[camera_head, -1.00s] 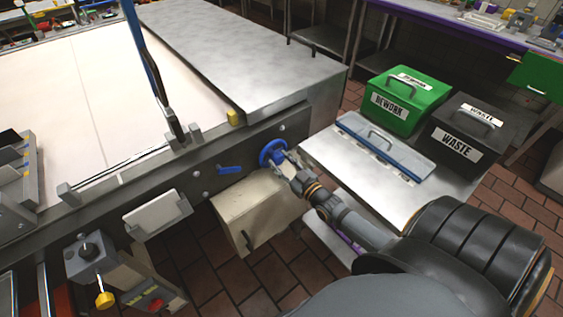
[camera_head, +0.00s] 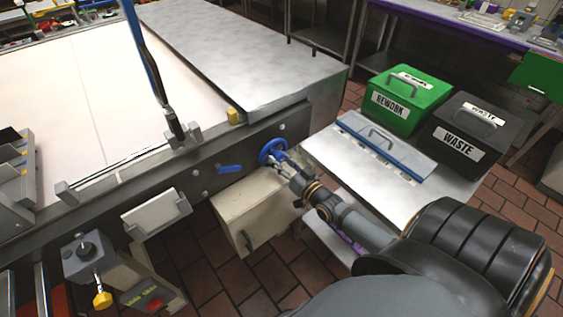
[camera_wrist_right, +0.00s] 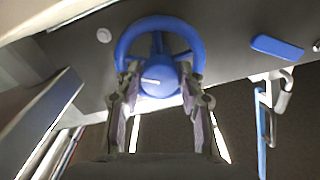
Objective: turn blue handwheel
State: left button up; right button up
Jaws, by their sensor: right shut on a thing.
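The blue handwheel (camera_head: 272,151) is mounted on the dark side panel of the conveyor in the head view. In the right wrist view the handwheel (camera_wrist_right: 160,31) shows as a blue ring with a hub and spokes, near the top middle. My right gripper (camera_head: 279,165) reaches it from the lower right. In the wrist view the two fingers of the right gripper (camera_wrist_right: 160,88) stand on either side of the hub, over the lower part of the wheel, shut on the handwheel. My left gripper does not show.
A blue lever (camera_head: 230,169) sits left of the wheel on the same panel. A beige box (camera_head: 250,207) is below.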

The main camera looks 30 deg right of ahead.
jog(key=m+b, duration=0.1)
jog(key=m, duration=0.4)
jog(key=shift+m, duration=0.3)
jog(key=m+b, duration=0.1)
jog(key=m, duration=0.5)
jog(key=m+b, duration=0.1)
jog(key=m, duration=0.5)
jog(key=shift+m, duration=0.3)
jog(key=m+b, duration=0.1)
jog(key=m, duration=0.4)
jog(key=shift+r+m, duration=0.1)
jog(key=shift+m, duration=0.2)
jog(key=o, duration=1.2)
